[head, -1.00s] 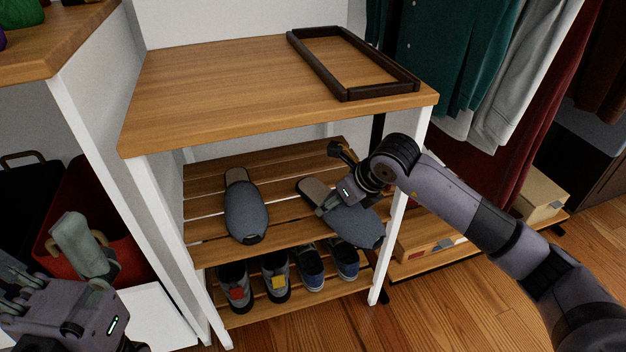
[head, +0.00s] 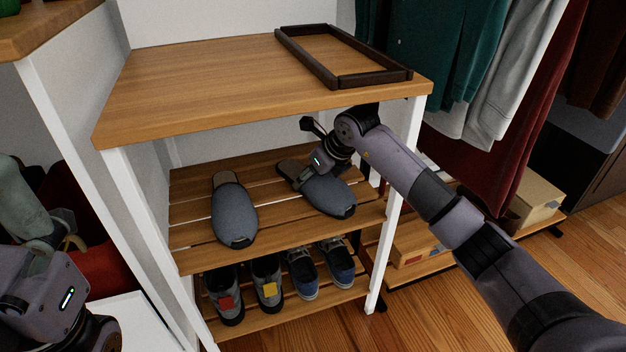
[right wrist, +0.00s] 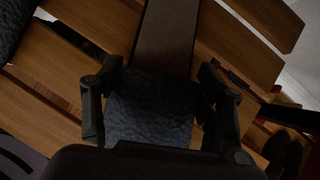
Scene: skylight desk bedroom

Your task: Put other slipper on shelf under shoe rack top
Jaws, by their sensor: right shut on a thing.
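One grey-blue slipper (head: 234,212) lies on the slatted middle shelf (head: 190,238) under the wooden top (head: 200,75) of the shoe rack. The other slipper (head: 330,194) is at the right of the same shelf, roughly beside the first. My right gripper (head: 305,180) reaches in under the top from the right and is shut on this slipper. In the right wrist view its fingers (right wrist: 155,105) are on both sides of the slipper (right wrist: 150,118). Whether the slipper touches the slats is unclear. My left gripper (head: 45,240) is at the left edge, and its fingers are not clear.
Several shoes stand on the bottom shelf (head: 255,322). A dark frame-like tray (head: 345,82) lies on the rack top. White legs (head: 392,250) bound the rack. Hanging clothes (head: 480,75) and a cardboard box (head: 538,200) are at the right.

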